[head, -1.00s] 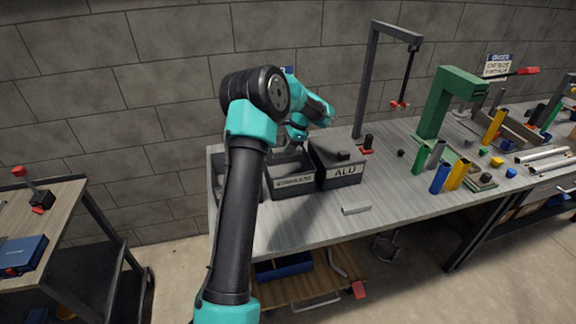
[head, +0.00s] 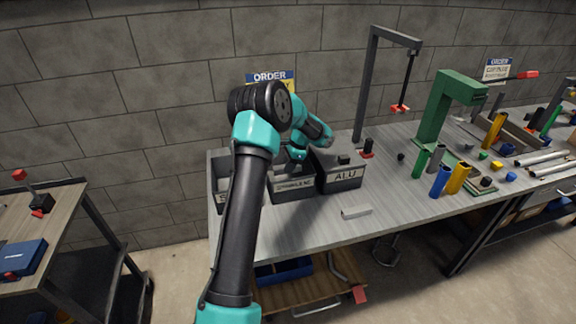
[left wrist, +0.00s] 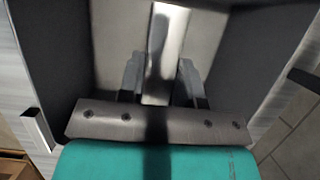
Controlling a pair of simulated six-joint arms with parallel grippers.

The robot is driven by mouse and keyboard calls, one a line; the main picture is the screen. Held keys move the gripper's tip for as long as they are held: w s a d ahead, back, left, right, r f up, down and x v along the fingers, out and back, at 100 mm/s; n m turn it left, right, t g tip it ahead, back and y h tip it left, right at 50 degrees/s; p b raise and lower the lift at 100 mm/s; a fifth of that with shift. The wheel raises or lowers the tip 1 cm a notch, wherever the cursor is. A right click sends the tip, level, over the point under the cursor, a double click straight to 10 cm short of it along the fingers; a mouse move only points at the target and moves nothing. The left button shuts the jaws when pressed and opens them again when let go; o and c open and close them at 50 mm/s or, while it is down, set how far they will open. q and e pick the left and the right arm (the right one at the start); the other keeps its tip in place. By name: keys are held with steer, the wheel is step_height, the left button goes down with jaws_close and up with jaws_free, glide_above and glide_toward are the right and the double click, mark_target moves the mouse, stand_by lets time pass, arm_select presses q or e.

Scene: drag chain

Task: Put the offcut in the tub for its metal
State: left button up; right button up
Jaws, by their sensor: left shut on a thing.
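My left gripper (left wrist: 163,85) is shut on a shiny, narrow metal piece, the offcut (left wrist: 168,35), which points away between the two fingers. In the left wrist view it is over the inside of a dark-walled tub (left wrist: 60,50). In the head view my left wrist is low over the middle tub (head: 293,189), whose label seems to read STAINLESS; the fingertips are hidden there. The ALU tub (head: 345,180) stands to its right. A third tub (head: 221,165) is at the left, partly behind my arm. My right gripper is out of view.
A pale metal piece (head: 356,211) lies on the bench in front of the ALU tub. A grey post frame (head: 365,90) and a green stand (head: 440,105) rise farther right, with coloured cylinders nearby.

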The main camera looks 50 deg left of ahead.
arm_select(q)
steer(key=shift+f, duration=0.55)
steer(key=o, duration=1)
steer(key=shift+r, duration=0.65)
steer(key=v, duration=1.2)
